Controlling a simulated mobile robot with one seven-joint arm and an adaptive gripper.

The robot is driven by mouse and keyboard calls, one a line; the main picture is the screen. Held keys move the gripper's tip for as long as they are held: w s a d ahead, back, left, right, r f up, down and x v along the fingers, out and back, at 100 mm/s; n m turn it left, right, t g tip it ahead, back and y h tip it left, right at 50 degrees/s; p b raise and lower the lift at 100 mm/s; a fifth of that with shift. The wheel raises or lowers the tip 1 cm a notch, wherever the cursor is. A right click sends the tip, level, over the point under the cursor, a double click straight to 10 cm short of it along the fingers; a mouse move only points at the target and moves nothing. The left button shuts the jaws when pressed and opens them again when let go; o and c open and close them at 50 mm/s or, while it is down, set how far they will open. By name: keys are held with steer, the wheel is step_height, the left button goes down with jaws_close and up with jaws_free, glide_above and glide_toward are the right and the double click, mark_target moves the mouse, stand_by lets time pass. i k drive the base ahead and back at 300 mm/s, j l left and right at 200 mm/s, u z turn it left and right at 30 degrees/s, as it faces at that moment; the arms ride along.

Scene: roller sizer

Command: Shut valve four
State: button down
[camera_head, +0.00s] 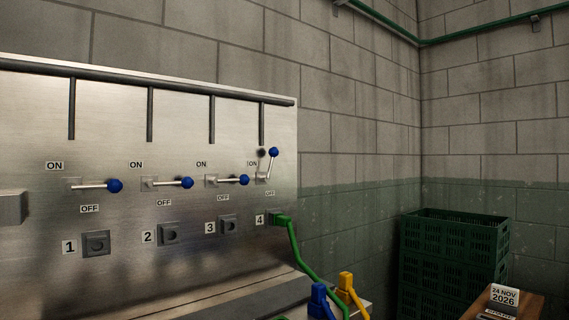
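Valve four's lever (270,165) is at the right end of the row on the steel panel (130,125). Its blue knob (273,152) points up, tilted slightly right, near the ON label (252,163). An OFF label (270,193) sits below it. A green plug (279,219) is in the socket beside the number 4 label (260,220), and a green hose (295,250) runs down from it. My gripper is not in view.
Valve levers one (95,186), two (170,183) and three (228,180) lie level, pointing right. Blue (319,300) and yellow (347,290) plug-like pieces stand at the ledge's right end. Green crates (455,260) and a wooden surface (525,305) are at right.

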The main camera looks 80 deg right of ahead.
mark_target(273, 152)
steer(key=z, duration=2.45)
